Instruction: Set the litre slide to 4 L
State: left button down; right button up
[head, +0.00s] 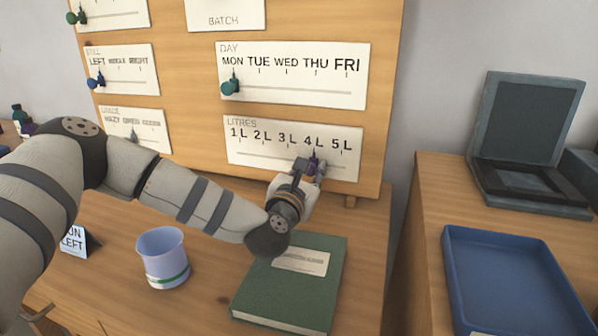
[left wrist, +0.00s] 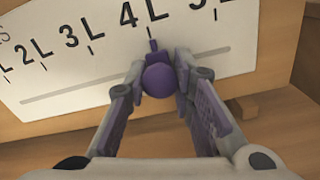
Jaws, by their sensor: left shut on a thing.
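The litres panel (head: 245,153) is the lowest right panel on the wooden board, marked 1 L to 5 L above a slot. The litre slide's purple knob (left wrist: 158,80) has a small pointer that stands at, or very near, the tick under 4 L in the left wrist view. In the head view the knob (head: 313,156) shows only in part below 4 L, mostly hidden by my gripper. My left gripper (head: 311,166) is shut on the knob, with one finger on each side in the left wrist view (left wrist: 158,84). My right gripper is out of view.
Other slide panels, such as the day panel (head: 300,96), sit above and left. Under my left arm are a green book (head: 258,296) and a pale cup (head: 162,258). A blue tray (head: 456,285) and a dark open case (head: 525,118) are on the right table.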

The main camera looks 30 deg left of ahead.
pick_arm(q)
jog(key=c, duration=1.3)
grip_release()
jog(key=shift+c, duration=0.2)
jog(key=v, duration=1.2)
